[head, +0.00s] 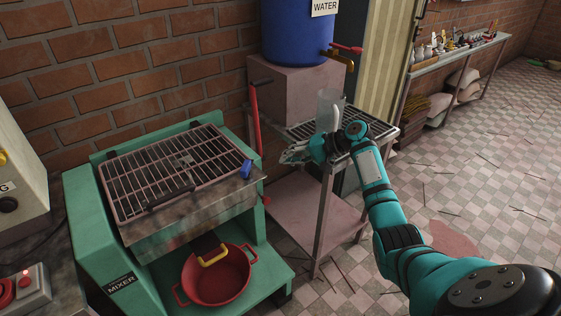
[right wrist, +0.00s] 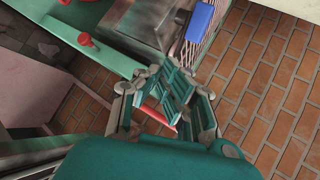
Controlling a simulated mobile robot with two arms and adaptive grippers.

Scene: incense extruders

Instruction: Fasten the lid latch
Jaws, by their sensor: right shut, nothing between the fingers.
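The green mixer (head: 82,225) has a barred grid lid (head: 170,172) lying down over its metal trough. A small blue handle (head: 247,169), which looks like the lid latch, sits at the lid's right front corner. In the right wrist view the blue handle (right wrist: 199,22) is at the top, beyond the fingertips. My right gripper (head: 286,155) is shut and empty, to the right of the blue handle and apart from it. Its fingers (right wrist: 180,88) also show in the right wrist view. Whether the latch is engaged cannot be told. My left gripper is out of view.
A metal stand (head: 328,205) with a clear jug (head: 329,108) on its rack is behind my right gripper. A blue water barrel (head: 297,30) stands on a pink block. A red lever (head: 256,120) rises beside the mixer. A red pot (head: 218,278) sits under the mixer's chute.

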